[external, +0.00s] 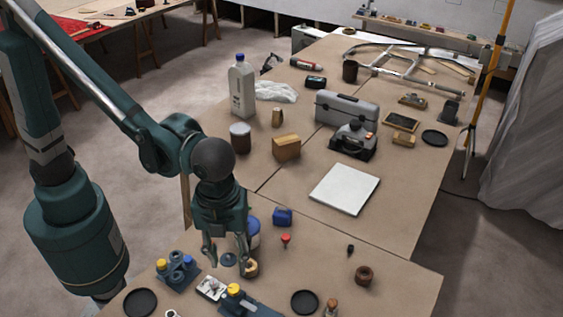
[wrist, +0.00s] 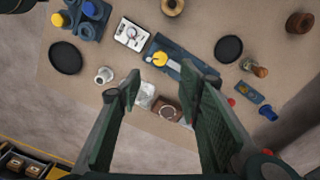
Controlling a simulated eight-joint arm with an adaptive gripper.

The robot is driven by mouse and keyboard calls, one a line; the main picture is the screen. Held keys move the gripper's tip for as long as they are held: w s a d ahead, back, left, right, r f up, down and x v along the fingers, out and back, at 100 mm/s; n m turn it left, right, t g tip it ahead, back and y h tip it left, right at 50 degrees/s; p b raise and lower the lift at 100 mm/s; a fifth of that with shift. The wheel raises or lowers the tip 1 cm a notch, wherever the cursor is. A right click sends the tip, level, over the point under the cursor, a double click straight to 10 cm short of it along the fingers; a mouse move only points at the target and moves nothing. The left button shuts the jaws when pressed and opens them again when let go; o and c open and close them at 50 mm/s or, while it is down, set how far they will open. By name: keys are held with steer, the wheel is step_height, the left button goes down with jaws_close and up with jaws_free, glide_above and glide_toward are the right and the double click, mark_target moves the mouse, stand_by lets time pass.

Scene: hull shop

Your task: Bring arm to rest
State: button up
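My arm reaches down over the near end of the workbench (external: 400,275). My gripper (external: 228,262) points downward at its end, low over the near-left part of the bench. In the wrist view my gripper (wrist: 160,82) has its two green fingers spread wide apart, with nothing held between them. Below the fingertips are a blue holder (wrist: 182,55) with a yellow-topped piece (wrist: 160,58), a white cup (wrist: 104,75) and a brown block (wrist: 166,108). The fingers hide part of the bench.
Near the gripper are a blue rack (external: 178,272), a white device (external: 211,288) and a black disc (external: 304,302). Bare bench lies right of centre.

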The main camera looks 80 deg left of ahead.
steer(key=a+r+n+t, duration=0.1)
steer(key=a+r+n, duration=0.2)
steer(key=a, duration=0.4)
steer(key=s+a+r+n+t+h, duration=0.1)
steer(key=a+r+n, duration=0.2)
steer(key=a, duration=0.4)
steer(key=a+r+n+t, duration=0.1)
steer(key=a+r+n, duration=0.2)
steer(key=a, duration=0.5)
steer(key=s+a+n+t, duration=0.1)
steer(key=s+a+n, duration=0.2)
steer(key=a, duration=0.3)
steer(key=s+a+n+t, duration=0.1)
steer(key=s+a+n, duration=0.2)
steer(key=a+n, duration=0.2)
steer(key=s+a+r+n+t+y, duration=0.1)
steer(key=s+a+n, duration=0.3)
steer(key=a, duration=0.4)
steer(key=shift+a+t, duration=0.2)
steer(key=shift+t, duration=0.4)
